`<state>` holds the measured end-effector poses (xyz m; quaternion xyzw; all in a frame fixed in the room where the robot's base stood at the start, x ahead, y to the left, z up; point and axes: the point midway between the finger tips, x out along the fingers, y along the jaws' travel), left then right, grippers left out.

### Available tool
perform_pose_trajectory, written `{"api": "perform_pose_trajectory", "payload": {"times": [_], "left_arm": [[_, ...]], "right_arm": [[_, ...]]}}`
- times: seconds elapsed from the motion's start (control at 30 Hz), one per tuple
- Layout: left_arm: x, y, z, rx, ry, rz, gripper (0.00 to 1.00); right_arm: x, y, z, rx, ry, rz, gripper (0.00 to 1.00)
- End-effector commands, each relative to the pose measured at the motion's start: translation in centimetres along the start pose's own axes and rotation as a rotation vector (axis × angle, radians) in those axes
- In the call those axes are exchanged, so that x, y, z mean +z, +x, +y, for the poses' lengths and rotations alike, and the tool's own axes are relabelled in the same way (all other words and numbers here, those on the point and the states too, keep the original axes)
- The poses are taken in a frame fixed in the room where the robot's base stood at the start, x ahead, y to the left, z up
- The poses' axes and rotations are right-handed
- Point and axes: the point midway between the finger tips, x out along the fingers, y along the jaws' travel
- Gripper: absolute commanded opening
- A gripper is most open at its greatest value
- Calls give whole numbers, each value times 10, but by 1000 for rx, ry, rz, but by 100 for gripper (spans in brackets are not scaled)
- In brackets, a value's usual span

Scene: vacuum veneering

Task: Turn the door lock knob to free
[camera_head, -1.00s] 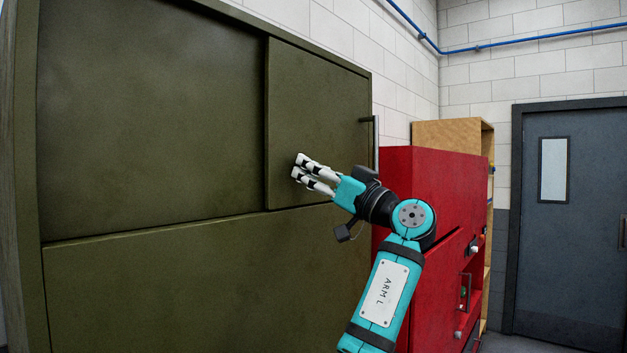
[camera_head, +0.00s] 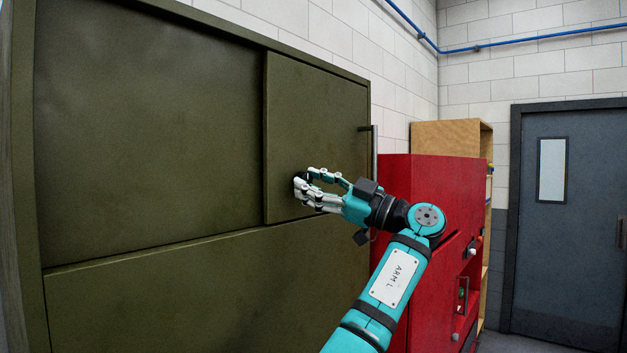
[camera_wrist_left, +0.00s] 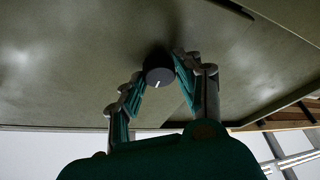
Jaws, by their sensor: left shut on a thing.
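The door lock knob (camera_wrist_left: 159,72) is a small round black knob with a white pointer mark, on the green cabinet door (camera_head: 310,105). It shows between my left gripper's fingers in the left wrist view. My left gripper (camera_head: 306,185) is at the door's lower left part, its fingers closed around the knob. In the head view the fingers hide most of the knob, and only a dark bit shows between them. In the left wrist view the fingertips (camera_wrist_left: 160,75) sit on either side of the knob. My right gripper is not in view.
A vertical bar handle (camera_head: 374,150) stands at the door's right edge. A red cabinet (camera_head: 430,180) stands right of the green one, behind my left arm. A wooden shelf (camera_head: 450,132) is beyond it. A grey door (camera_head: 570,240) is at the far right.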

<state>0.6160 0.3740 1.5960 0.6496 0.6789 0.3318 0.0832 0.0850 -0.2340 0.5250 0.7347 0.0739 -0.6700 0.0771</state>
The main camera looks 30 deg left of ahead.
Motion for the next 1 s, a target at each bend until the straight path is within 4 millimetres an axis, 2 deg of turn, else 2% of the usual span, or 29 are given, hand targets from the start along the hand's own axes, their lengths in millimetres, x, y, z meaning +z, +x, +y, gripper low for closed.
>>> {"api": "perform_pose_trajectory", "payload": {"times": [0.47, 0.5, 0.63, 0.87, 1.0], "left_arm": [[0, 0, 0, -4, -12, -2, 2], [0, 0, 0, -4, -12, -2, 39], [0, 0, 0, -4, -11, -2, 56], [0, 0, 0, -3, -11, -1, 57], [0, -7, 0, -2, -11, -2, 57]], "right_arm": [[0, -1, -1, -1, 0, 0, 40], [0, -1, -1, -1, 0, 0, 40], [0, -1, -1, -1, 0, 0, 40], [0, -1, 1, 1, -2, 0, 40], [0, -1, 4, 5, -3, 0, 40]]}}
